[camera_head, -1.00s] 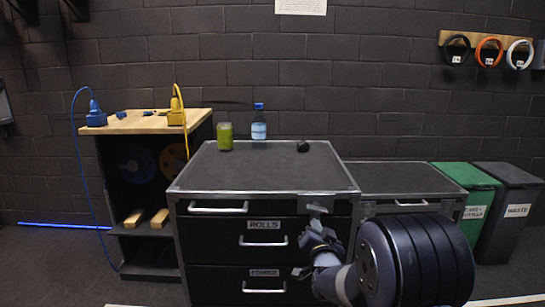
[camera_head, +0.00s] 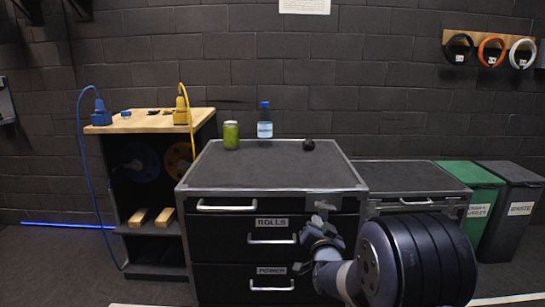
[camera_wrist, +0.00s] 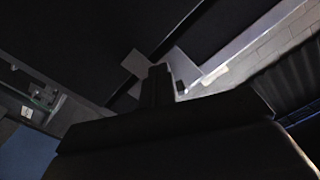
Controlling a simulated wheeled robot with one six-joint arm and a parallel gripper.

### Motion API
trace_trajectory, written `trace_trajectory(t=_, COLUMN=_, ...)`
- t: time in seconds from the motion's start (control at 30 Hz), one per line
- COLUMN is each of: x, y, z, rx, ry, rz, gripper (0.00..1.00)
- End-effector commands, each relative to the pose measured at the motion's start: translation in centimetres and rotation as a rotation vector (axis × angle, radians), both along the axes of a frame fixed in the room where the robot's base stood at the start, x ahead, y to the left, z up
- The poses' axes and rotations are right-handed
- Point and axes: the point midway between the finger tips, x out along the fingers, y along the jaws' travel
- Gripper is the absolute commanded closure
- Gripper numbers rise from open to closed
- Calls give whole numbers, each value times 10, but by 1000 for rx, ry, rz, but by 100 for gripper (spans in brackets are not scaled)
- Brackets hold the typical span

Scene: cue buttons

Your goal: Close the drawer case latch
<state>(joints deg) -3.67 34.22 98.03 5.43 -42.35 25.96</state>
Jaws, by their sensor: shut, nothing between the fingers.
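The drawer case (camera_head: 345,172) is a black cabinet with grey edges and several drawers, in the middle of the head view. The drawers look pushed in. A small light-grey piece at the right end of the top drawer, likely the latch (camera_head: 325,205), is partly hidden by my gripper (camera_head: 319,221). My gripper is shut and empty, right at or just in front of this piece; I cannot tell whether they touch. In the wrist view the dark fingers (camera_wrist: 159,80) point at the dark case front, beside a grey plate (camera_wrist: 137,63).
A green jar (camera_head: 231,135), a blue-capped bottle (camera_head: 265,122) and a small black object (camera_head: 308,145) stand on the case. A wooden-topped shelf unit (camera_head: 150,121) is on the left. A lower cabinet (camera_head: 410,178), green bin (camera_head: 480,205) and dark bin (camera_head: 517,200) are on the right.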

Motion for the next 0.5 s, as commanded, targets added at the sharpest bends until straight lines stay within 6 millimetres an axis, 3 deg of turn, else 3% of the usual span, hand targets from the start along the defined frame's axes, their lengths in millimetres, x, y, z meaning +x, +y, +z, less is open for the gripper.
trace_trajectory(t=0.5, x=0, y=-4, z=6, rx=0, ry=-2, rz=-1, gripper=100)
